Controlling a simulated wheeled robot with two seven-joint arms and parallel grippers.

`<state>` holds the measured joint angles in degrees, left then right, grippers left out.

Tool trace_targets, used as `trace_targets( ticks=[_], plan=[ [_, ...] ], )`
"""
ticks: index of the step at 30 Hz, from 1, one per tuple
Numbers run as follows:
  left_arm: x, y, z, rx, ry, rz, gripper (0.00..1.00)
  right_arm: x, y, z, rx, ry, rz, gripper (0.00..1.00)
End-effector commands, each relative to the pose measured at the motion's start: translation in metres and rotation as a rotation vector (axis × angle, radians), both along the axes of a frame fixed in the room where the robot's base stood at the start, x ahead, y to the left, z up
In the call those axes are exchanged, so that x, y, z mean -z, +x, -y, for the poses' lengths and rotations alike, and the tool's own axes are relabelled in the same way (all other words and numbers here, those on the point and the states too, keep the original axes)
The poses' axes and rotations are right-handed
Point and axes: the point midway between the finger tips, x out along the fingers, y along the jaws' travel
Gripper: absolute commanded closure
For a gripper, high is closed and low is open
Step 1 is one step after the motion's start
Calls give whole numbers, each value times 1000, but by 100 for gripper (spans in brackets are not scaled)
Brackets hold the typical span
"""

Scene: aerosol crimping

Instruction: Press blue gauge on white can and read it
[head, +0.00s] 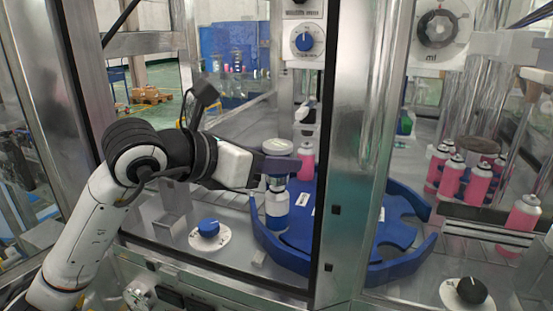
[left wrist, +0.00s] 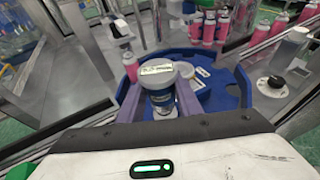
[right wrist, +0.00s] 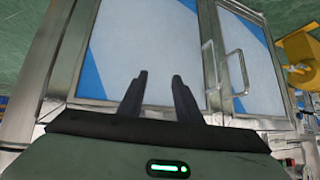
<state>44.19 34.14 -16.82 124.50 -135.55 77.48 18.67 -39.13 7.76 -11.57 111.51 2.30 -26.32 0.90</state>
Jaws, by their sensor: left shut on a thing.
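My left gripper (head: 278,165) reaches in from the left and is shut on the gauge (head: 277,146), whose pale round face is on top. The gauge also shows between the fingers in the left wrist view (left wrist: 157,70); its reading is too small to make out. The white can (head: 277,208) with a blue band stands upright directly below, in a recess at the left rim of the blue wheel. The gauge is over the can's top; I cannot tell how firmly it touches. My right gripper (right wrist: 158,92) is open and empty, seen only in the right wrist view.
The blue star wheel (head: 400,265) lies around the can. A metal post (head: 350,150) stands right of it. Several pink cans (head: 480,182) stand at the right. A blue knob (head: 208,228) is at front left. A cabinet with handles (right wrist: 236,72) faces my right gripper.

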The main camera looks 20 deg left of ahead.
Motion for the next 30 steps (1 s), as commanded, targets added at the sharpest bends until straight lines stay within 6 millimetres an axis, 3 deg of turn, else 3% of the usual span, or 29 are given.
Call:
trace_targets(
  ticks=[30],
  plan=[
    [-1,-1,-1,0,0,2,99,7,-3,2,6,-2,-11,69]
  ],
)
